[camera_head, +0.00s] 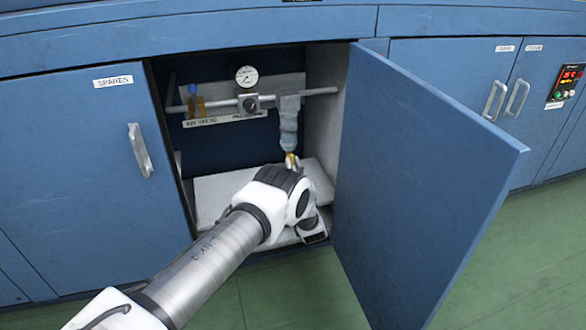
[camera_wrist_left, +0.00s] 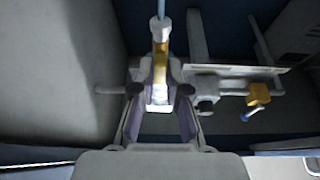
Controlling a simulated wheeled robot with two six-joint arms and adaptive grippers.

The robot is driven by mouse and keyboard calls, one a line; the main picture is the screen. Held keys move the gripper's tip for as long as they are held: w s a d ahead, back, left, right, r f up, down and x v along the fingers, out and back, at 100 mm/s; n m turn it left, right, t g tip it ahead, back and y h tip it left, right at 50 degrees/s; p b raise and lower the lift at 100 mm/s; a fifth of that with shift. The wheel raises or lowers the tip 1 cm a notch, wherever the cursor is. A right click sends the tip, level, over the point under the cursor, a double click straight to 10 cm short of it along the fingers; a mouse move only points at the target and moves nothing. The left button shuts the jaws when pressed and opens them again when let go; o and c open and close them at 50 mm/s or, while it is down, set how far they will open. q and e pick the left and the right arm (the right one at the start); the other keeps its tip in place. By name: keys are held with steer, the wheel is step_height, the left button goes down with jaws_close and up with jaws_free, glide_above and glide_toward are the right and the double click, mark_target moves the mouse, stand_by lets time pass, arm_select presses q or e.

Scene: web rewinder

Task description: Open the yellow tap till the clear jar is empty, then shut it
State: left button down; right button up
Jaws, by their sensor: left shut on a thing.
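The clear jar (camera_head: 288,130) hangs upright under a grey fitting on the pipe inside the open cabinet. Its fill level is too small to tell. The yellow tap (camera_head: 291,159) is at the jar's lower end, and it also shows in the left wrist view (camera_wrist_left: 160,65) with a pale tube below it. My left gripper (camera_wrist_left: 160,88) has its two fingers on either side of the tap and is shut on it. In the head view my wrist hides most of the fingers. Whether the tap is open cannot be told. My right gripper is not in view.
The open blue door (camera_head: 430,170) stands close to the right of my arm. A gauge (camera_head: 246,76), a pipe (camera_head: 318,92) and a blue-knobbed valve (camera_head: 193,95) are inside. A pale block (camera_head: 225,195) lies on the cabinet floor. The shut spares door (camera_head: 85,185) is at left.

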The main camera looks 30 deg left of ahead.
arm_select(q)
steer(key=shift+n, duration=0.4)
steer(key=c, duration=1.2)
jaws_free()
steer(key=shift+d+f, duration=0.1)
steer(key=v, duration=1.1)
steer(key=shift+s+d+f, duration=0.15)
steer(key=shift+s+d, duration=0.05)
steer(key=shift+d, duration=0.1)
